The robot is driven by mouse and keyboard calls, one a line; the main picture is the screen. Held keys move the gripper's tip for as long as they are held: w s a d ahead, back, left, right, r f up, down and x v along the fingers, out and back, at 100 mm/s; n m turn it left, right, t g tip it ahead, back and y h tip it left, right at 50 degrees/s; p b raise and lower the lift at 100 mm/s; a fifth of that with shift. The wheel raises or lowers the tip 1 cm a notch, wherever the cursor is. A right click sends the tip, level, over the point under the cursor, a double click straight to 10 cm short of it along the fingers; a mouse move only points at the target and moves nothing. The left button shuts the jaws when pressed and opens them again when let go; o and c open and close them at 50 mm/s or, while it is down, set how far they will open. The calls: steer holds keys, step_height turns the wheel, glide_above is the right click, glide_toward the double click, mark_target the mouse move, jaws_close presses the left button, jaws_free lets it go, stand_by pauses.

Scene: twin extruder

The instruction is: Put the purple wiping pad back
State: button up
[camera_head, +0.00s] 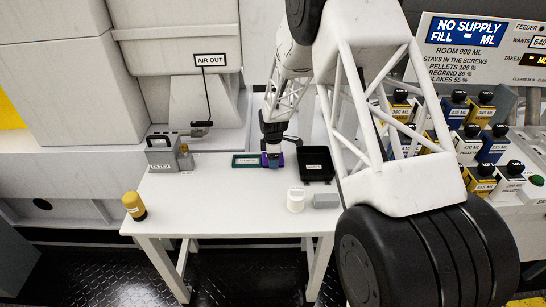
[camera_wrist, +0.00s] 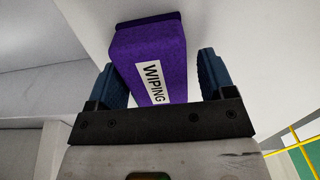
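The purple wiping pad (camera_head: 265,160) is at the back of the white table, just right of a dark green-edged holder or frame (camera_head: 245,160). My gripper (camera_head: 272,157) is down at the pad and hides part of it. In the wrist view the pad (camera_wrist: 150,60), labelled WIPING, stretches between the two blue fingers of my gripper (camera_wrist: 165,80). The fingers are wide apart, and a narrow gap shows between the pad and the right finger. Contact at the left finger is unclear. The pad's underside is hidden.
A black bin (camera_head: 317,168) stands close right of the pad. A white cup (camera_head: 296,200) and grey block (camera_head: 326,201) are near the front right. A grey filter box (camera_head: 162,155) and yellow-black bottle (camera_head: 134,206) are left. The table's middle is clear.

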steer(key=shift+o, duration=0.4)
steer(key=shift+w+r, duration=0.1)
steer(key=shift+r, duration=0.1)
steer(key=shift+f, duration=0.15)
steer(key=shift+r, duration=3.9)
steer(key=shift+d+r, duration=0.1)
